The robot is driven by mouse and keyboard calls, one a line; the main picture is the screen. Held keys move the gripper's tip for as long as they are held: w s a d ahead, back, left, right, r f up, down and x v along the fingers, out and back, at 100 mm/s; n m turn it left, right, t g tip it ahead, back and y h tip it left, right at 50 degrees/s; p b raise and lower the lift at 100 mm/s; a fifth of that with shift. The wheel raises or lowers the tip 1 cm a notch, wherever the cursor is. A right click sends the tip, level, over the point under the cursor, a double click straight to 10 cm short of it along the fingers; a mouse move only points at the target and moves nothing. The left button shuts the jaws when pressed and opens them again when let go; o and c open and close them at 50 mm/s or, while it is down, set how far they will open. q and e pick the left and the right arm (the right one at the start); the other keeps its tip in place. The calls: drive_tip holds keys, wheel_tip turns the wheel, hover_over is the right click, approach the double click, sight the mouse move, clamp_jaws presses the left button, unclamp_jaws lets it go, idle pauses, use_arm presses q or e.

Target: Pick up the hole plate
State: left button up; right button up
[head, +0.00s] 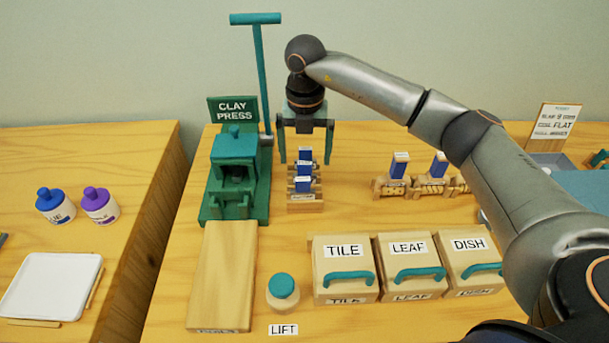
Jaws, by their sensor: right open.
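A small wooden rack (305,206) stands right of the clay press and holds several upright pieces with blue and white tops (303,184). Their labels are too small to read, so I cannot tell which one is the hole plate. My right gripper (305,158) points down over the back of this rack. Its two fingers are spread apart, one on each side of the rack's row, with nothing visibly gripped. Whether the fingers touch a piece cannot be told. My left gripper is not in view.
The green clay press (236,178) with a tall lever stands left of the rack, a wooden board (222,275) before it. Lidded TILE (343,284), LEAF (409,284) and DISH (470,280) boxes and a teal-topped knob (282,290) stand in front. More blue-topped pieces (398,168) stand right.

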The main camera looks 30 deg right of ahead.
sight(305, 162)
drive_tip(key=shift+f, duration=2.75)
drive_tip(key=c, duration=1.5)
drive_tip(key=shift+w+r, duration=0.1)
drive_tip(key=shift+r, duration=0.05)
